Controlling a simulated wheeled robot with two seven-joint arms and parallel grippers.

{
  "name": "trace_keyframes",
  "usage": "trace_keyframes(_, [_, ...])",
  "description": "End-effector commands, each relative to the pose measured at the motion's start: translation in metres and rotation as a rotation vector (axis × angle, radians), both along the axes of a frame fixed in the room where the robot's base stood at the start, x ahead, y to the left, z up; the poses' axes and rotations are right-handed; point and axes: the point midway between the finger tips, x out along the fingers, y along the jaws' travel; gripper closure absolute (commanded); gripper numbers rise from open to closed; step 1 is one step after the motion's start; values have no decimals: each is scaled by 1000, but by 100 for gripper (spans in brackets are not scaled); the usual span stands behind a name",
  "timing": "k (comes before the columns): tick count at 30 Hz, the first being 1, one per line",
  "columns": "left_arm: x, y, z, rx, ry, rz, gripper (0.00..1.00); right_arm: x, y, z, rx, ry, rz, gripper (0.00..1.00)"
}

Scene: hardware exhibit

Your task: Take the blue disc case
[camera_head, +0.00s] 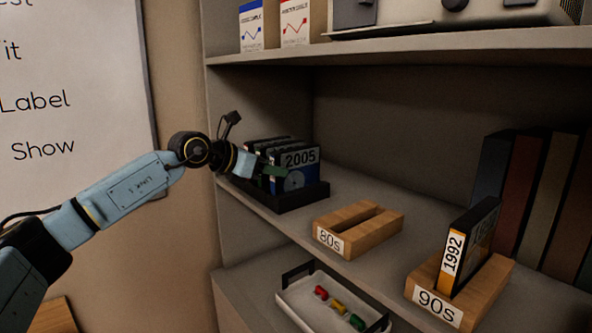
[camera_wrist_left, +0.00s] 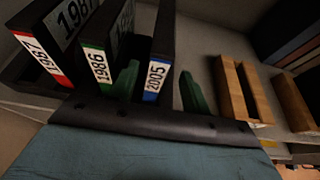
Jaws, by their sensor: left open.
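The blue disc case (camera_head: 305,158), marked 2005, stands upright at the near right end of a black holder (camera_head: 316,190) on the shelf. In the left wrist view the case (camera_wrist_left: 153,84) shows a blue and white spine label. My left gripper (camera_head: 272,171) is open at the case's spine side. In the left wrist view its green fingers (camera_wrist_left: 159,72) are on either side of the 2005 case, one of them in the gap beside the green-labelled 1986 case (camera_wrist_left: 99,62). I cannot tell if they touch it. My right gripper is not in view.
A red-labelled 1987 case (camera_wrist_left: 45,60) stands farther left in the holder. A wooden 80s stand (camera_head: 335,241) is empty. A wooden 90s stand (camera_head: 430,303) holds a 1992 case (camera_head: 453,253). A white tray (camera_head: 300,307) sits below. The upper shelf (camera_head: 420,45) overhangs.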

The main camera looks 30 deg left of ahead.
Motion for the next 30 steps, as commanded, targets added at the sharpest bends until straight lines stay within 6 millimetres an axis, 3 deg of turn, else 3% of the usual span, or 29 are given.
trace_keyframes(3, [18, -4, -2, -5, 1, 0, 53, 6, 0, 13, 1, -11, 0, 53])
trace_keyframes(9, [37, -11, -12, -4, 0, -1, 53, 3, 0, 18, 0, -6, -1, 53])
trace_keyframes(17, [39, -11, -15, 0, -1, 0, 53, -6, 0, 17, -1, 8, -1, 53])
trace_keyframes(28, [39, -11, -15, -1, -1, 0, 100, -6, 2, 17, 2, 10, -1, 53])
trace_keyframes(30, [39, -11, -14, -2, -2, 0, 100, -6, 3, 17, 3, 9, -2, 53])
